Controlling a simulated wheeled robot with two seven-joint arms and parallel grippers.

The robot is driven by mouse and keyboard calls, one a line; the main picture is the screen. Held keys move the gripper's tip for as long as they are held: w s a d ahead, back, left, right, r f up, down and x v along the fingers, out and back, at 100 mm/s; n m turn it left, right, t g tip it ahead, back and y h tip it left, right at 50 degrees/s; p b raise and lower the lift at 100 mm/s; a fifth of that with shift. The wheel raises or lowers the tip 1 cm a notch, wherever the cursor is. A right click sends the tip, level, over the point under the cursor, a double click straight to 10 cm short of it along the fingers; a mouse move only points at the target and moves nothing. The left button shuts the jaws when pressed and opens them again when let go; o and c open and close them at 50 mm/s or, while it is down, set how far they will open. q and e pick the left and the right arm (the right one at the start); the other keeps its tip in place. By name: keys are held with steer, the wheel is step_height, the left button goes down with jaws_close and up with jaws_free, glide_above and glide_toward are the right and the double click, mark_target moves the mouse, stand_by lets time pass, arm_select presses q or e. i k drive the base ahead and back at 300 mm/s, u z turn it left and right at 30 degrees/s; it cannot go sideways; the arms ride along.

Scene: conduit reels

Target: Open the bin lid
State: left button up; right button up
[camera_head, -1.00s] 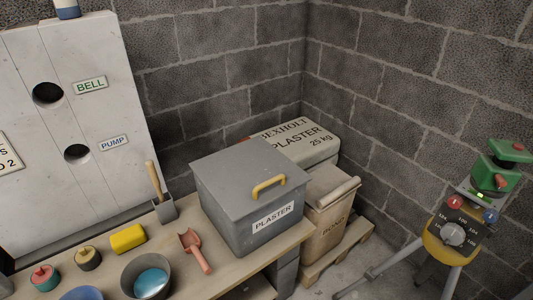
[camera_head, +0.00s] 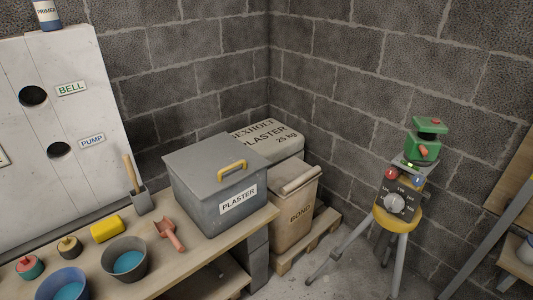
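The grey bin (camera_head: 212,204) stands on the right end of the wooden bench, with a white PLASTER label on its front. Its flat grey lid (camera_head: 200,163) is shut. A yellow handle (camera_head: 232,168) sits on the lid near its front right edge. Neither of my grippers is in view. Nothing touches the bin or its handle.
Bags stand behind and right. A tripod instrument (camera_head: 396,203) stands at right.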

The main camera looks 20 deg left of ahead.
mark_target(207, 168)
steer(key=z, duration=0.1)
steer(key=i, duration=0.95)
steer(key=u, duration=0.35)
